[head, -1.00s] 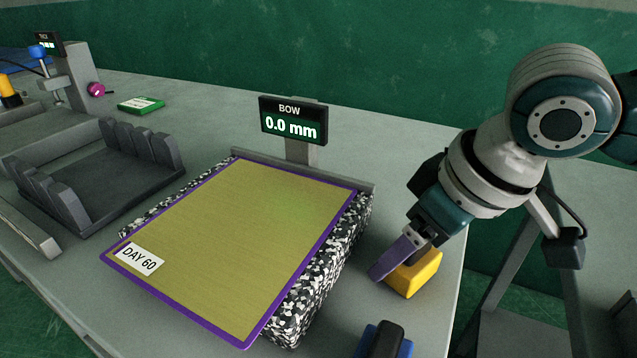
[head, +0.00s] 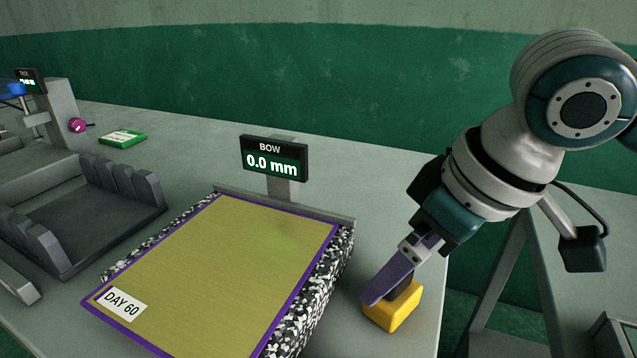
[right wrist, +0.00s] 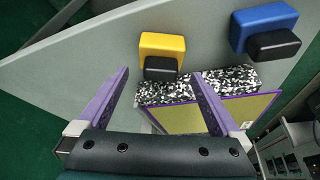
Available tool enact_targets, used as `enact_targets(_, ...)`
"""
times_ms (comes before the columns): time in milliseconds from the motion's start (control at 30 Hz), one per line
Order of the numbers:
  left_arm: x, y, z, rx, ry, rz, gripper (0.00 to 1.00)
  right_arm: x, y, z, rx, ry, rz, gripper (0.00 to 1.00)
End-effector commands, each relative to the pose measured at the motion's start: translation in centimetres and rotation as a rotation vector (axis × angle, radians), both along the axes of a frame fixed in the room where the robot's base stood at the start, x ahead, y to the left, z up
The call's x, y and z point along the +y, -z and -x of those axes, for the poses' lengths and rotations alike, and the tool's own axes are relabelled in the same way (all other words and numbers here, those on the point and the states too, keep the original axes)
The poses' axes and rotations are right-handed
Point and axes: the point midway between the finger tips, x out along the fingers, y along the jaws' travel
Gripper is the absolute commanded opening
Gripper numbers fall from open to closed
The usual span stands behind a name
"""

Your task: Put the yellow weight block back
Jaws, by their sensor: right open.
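The yellow weight block (head: 396,312) rests on the table to the right of the speckled slab, and its short black handle shows above it. In the right wrist view the block (right wrist: 161,46) lies ahead of the fingertips with its black handle (right wrist: 160,67) facing me. My right gripper (head: 388,285) is at the block in the head view. Its purple fingers are apart on either side in the right wrist view (right wrist: 160,76), with nothing clamped between them. My left gripper is in neither view.
A blue block (right wrist: 264,25) with a black handle lies near the yellow one. The board (head: 215,265) marked DAY 60 lies on the speckled slab (head: 325,285). Behind it stands the BOW display (head: 274,159), reading 0.0 mm. A dark slotted rack (head: 85,220) is at left.

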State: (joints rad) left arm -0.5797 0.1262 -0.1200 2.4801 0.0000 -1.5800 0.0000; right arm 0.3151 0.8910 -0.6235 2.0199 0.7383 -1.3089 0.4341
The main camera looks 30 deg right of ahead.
Motion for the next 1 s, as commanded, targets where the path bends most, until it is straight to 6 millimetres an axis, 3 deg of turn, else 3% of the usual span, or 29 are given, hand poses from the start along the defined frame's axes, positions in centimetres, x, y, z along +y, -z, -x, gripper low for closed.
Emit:
enact_targets(100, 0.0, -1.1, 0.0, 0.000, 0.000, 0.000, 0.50, -0.4, -2.9, 1.0, -0.001, -0.002, 0.003, 1.00)
enact_targets(333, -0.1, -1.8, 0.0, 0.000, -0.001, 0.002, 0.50, -0.8, -6.2, 2.4, 0.000, -0.001, 0.001, 1.00)
enact_targets(1000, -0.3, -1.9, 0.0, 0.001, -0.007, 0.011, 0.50, -0.8, -6.9, 2.8, 0.002, 0.001, -0.001, 1.00)
